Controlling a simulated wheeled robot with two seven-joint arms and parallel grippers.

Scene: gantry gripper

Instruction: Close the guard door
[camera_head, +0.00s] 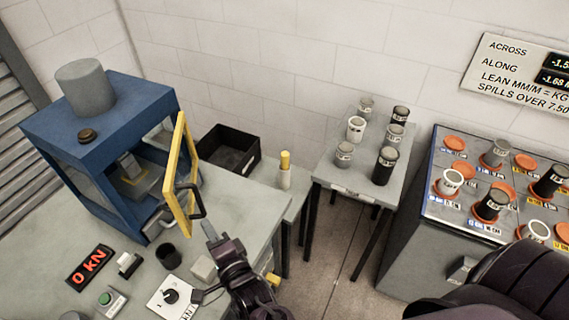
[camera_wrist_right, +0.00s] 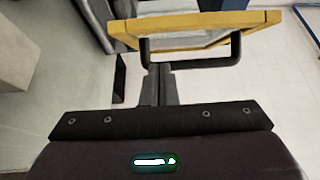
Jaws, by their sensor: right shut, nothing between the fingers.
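The guard door (camera_head: 178,178) is a yellow frame hinged on the blue press (camera_head: 95,140). It stands open, swung out from the press front. Its black handle (camera_head: 190,201) faces my right gripper (camera_head: 209,231). In the right wrist view the yellow door (camera_wrist_right: 200,27) lies across the top, with the dark handle (camera_wrist_right: 190,62) below it. The shut fingers of my right gripper (camera_wrist_right: 158,70) are at the handle, near its left part. I cannot tell whether they touch it. My left gripper does not show.
On the bench are a dark cup (camera_head: 168,256), a grey block (camera_head: 203,268), a knob box (camera_head: 171,297), a 0 kN display (camera_head: 90,267) and a green button (camera_head: 105,298). A black bin (camera_head: 228,153) and a yellow-capped bottle (camera_head: 285,170) stand behind. A side table (camera_head: 335,178) holds several canisters.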

